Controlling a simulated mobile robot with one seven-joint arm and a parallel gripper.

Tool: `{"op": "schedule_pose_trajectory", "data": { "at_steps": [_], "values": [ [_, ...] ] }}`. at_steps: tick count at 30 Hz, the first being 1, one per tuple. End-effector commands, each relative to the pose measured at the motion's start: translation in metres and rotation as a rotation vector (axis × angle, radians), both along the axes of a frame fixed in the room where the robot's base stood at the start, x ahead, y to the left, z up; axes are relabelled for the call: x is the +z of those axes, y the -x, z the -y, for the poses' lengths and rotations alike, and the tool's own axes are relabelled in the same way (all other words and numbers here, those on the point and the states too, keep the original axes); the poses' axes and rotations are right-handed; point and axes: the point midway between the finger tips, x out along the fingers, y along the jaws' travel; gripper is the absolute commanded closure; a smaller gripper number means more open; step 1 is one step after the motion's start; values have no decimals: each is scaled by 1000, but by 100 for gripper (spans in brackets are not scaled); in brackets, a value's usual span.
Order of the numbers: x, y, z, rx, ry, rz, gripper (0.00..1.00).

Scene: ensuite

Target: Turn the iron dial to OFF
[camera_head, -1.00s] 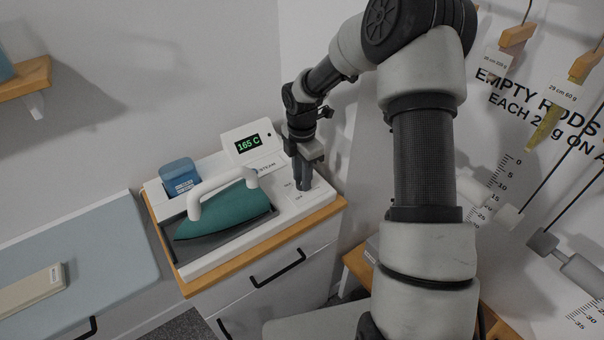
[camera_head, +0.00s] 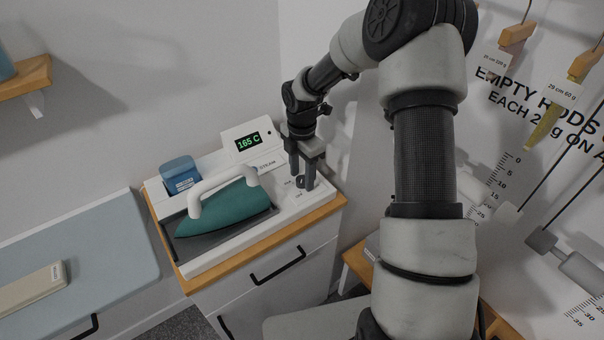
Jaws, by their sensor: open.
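The iron station (camera_head: 225,247) is a white base on a wood-edged cabinet top. Its dial (camera_head: 300,182) is a small dark knob at the right end of the white panel, partly hidden by my fingers. I cannot tell whether a finger touches the dial. The teal iron (camera_head: 225,214) with a white handle rests on its dark plate.
A blue container (camera_head: 180,176) stands at the back left of the station. A pale blue board (camera_head: 75,245) lies to the left. A wall rises close behind the station. To the right, a panel with rods and hanging weights (camera_head: 545,130) stands beyond my arm.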

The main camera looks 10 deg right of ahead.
Motion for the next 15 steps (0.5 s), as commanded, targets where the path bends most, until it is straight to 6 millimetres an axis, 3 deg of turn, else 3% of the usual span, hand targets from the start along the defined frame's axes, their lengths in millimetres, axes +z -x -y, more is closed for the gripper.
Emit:
{"op": "schedule_pose_trajectory", "data": {
  "at_steps": [8,15],
  "values": [
    [14,-1,0,-1,1,3,54],
    [67,-1,1,-2,1,6,54]
  ]
}}
